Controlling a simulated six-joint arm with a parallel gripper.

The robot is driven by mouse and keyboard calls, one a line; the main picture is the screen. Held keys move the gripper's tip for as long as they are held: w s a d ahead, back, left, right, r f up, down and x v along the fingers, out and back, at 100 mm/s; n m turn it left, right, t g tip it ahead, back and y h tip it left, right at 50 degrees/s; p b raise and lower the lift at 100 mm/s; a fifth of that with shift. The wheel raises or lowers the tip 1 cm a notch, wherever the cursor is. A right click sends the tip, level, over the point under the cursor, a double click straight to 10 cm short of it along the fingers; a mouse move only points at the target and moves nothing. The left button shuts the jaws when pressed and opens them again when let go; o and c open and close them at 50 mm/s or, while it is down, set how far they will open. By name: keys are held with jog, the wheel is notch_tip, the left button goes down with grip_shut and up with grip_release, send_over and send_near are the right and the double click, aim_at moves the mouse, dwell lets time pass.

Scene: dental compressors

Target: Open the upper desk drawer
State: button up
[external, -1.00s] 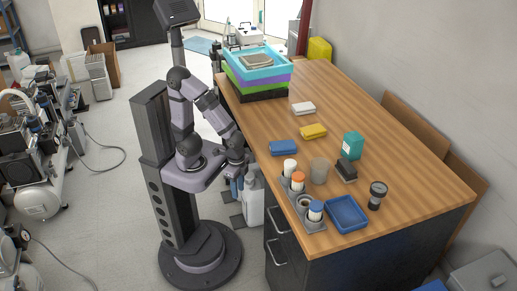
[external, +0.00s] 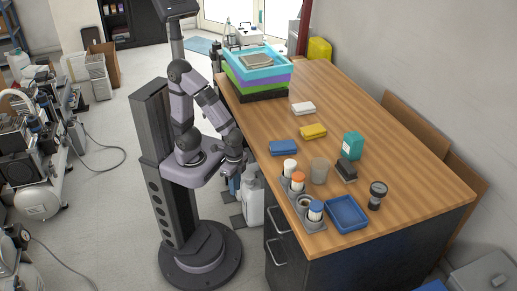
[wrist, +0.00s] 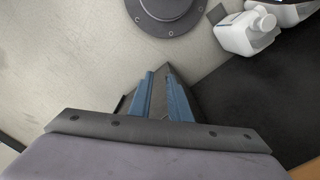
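The desk drawers are on the dark front of the wooden desk (external: 400,150). The upper drawer's handle (external: 279,218) is a bar near the desk's left corner, and the upper drawer looks shut. A second handle (external: 276,254) is below it. No handle is visible in that view.
White bottles (external: 252,205) stand on the floor beside the desk; one bottle (wrist: 248,34) shows in the wrist view. Stacked trays (external: 258,75), a blue tray (external: 347,214) and a grey cup holder (external: 304,211) are on the desktop.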

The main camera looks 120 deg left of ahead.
jog(key=s+d+r+m+g+p, duration=0.2)
jog(key=d+r+p, duration=0.1)
jog(key=r+p, duration=0.3)
jog(key=m+t+y+p, duration=0.2)
jog(key=m+t+p, duration=0.3)
jog(key=p, duration=0.5)
send_near(273, 220)
jog(key=shift+w+a+r+m+g, duration=0.15)
jog(key=shift+w+a+m+g, duration=0.05)
jog(key=shift+w+m+g, duration=0.4)
jog(key=shift+p+x, duration=0.6)
jog(key=shift+x, duration=3.05)
jog(key=shift+d, duration=0.15)
